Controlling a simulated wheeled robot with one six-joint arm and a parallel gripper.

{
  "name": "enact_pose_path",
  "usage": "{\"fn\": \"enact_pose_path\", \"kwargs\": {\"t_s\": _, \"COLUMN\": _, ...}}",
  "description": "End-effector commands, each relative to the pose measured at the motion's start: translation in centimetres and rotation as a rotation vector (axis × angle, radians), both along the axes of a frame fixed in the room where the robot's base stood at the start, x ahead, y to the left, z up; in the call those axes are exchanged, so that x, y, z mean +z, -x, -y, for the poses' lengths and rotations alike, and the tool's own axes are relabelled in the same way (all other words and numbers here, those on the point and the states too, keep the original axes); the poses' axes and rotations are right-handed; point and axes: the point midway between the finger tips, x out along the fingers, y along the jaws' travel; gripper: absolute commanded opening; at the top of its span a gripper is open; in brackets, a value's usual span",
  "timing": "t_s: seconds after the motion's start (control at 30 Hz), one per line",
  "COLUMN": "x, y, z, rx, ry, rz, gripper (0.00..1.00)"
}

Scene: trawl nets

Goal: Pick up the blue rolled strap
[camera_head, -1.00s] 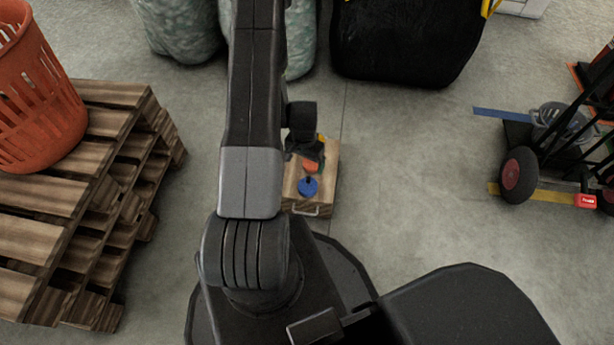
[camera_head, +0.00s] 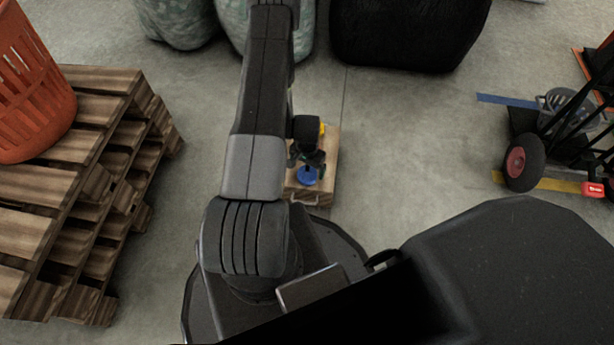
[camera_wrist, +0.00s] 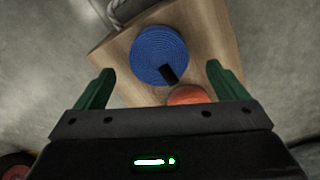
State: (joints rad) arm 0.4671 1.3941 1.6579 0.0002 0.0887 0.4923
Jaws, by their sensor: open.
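The blue rolled strap (camera_wrist: 158,52) is a flat round coil with a small black piece at its edge. It lies on a wooden box (camera_wrist: 112,58), and it also shows in the head view (camera_head: 307,176) near the box's front. My gripper (camera_wrist: 170,82) is open and empty, its two green fingers spread wide. In the wrist view the strap appears ahead of the fingers, between their lines and not touched. In the head view my gripper (camera_head: 308,160) is over the box and partly covers its top.
An orange round thing (camera_wrist: 188,95) lies beside the strap, partly hidden by my gripper. Stacked wooden pallets (camera_head: 90,170) with an orange basket (camera_head: 32,90) stand left. A hand truck (camera_head: 560,135) stands right. Large sacks (camera_head: 400,35) stand behind. Floor right of the box is clear.

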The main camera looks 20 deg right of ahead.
Motion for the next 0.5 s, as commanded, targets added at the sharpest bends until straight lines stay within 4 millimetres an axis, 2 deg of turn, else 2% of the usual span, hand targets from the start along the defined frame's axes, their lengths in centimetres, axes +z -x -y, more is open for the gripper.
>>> {"fn": "enact_pose_path", "kwargs": {"t_s": 0.1, "x": -2.3, "y": 0.1, "z": 0.0, "rx": 0.0, "ry": -0.001, "rz": -0.002, "gripper": 0.93}}
{"fn": "enact_pose_path", "kwargs": {"t_s": 0.23, "x": -4.1, "y": 0.1, "z": 0.0, "rx": 0.0, "ry": -0.001, "rz": -0.002, "gripper": 0.93}}
{"fn": "enact_pose_path", "kwargs": {"t_s": 0.5, "x": -4.4, "y": 0.1, "z": 0.0, "rx": 0.0, "ry": -0.001, "rz": -0.001, "gripper": 0.93}}
